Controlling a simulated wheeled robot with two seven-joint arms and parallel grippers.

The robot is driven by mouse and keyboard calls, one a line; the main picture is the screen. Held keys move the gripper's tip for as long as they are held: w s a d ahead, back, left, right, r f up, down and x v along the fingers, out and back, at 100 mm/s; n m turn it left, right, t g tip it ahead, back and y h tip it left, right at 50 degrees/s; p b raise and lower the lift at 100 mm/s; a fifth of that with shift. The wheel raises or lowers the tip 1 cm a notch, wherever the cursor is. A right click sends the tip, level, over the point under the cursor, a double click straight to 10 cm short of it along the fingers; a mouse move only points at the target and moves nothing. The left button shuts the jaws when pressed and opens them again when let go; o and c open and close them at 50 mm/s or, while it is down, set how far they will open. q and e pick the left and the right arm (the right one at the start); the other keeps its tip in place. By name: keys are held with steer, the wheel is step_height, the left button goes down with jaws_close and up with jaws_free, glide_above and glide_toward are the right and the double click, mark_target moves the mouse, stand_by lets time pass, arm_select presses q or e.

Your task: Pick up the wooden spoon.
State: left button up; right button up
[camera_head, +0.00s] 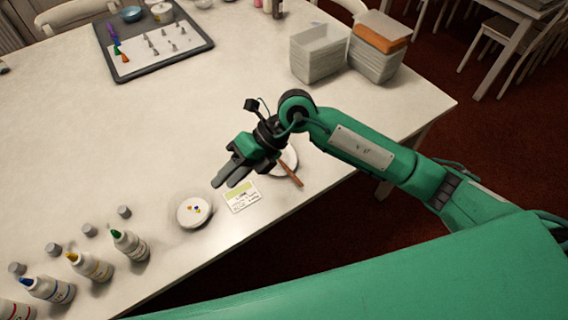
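The wooden spoon (291,176) has a brown handle that shows at the near edge of the table, just right of my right gripper. It rests on or across a white round dish (291,157); its other end is hidden behind my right gripper and wrist. My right gripper (222,184) hangs over the table, left of the spoon, with its dark fingers pointing left and toward the near edge. The two fingertips look apart, with nothing seen between them. My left gripper is not in view.
A small card (241,196) and a white dish with coloured bits (194,212) lie left of the spoon. Plastic tubs (319,54) and a dark tray (127,74) are farther back. The table's middle left is clear.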

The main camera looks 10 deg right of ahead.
steer(key=w+d+f+t+h, duration=0.1)
steer(key=w+d+f+h, duration=0.3)
steer(key=d, duration=0.3)
steer(key=m+t+h, duration=0.1)
steer(key=t+h, duration=0.1)
steer(key=h, duration=0.4)
glide_above(294, 175)
steer(key=f+p, duration=0.1)
steer(key=f, duration=0.6)
steer(key=shift+a, duration=0.2)
steer(key=shift+f, duration=0.45)
steer(key=f, duration=0.2)
steer(key=f+p, duration=0.1)
steer(key=f, duration=0.1)
steer(key=shift+d+f, duration=0.2)
steer(key=shift+f, duration=0.2)
steer(key=c, duration=0.6)
jaws_close()
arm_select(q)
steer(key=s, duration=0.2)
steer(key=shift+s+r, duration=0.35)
